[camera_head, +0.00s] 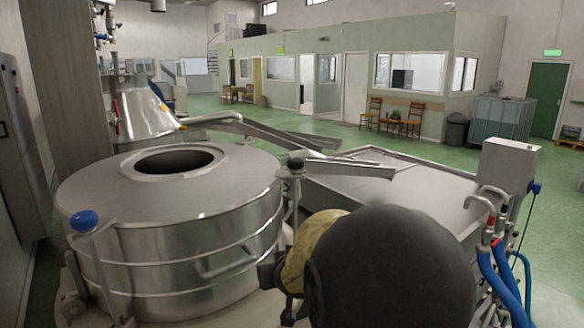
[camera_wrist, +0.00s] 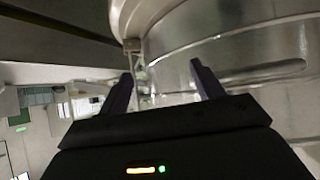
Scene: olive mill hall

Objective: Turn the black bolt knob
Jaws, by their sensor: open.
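A dark, rounded knob (camera_head: 296,163) tops an upright metal post at the right edge of the steel vat (camera_head: 140,195) in the head view. It looks like the black bolt knob. A blue knob (camera_head: 84,220) tops a similar post at the vat's front left. In the wrist view, my gripper (camera_wrist: 160,82) is open, its two dark fingers apart with nothing held between them. Beyond them are the curved steel wall (camera_wrist: 225,58) and a small metal fitting (camera_wrist: 132,46). I cannot make out the black knob there. My arm hides the gripper's fingertips in the head view.
A curved handle (camera_head: 226,266) sticks out of the vat's side. A flat steel trough (camera_head: 390,195) lies to the right of the post, with a sloping chute above it. Blue hoses (camera_head: 500,280) hang at the far right. Green floor is open behind.

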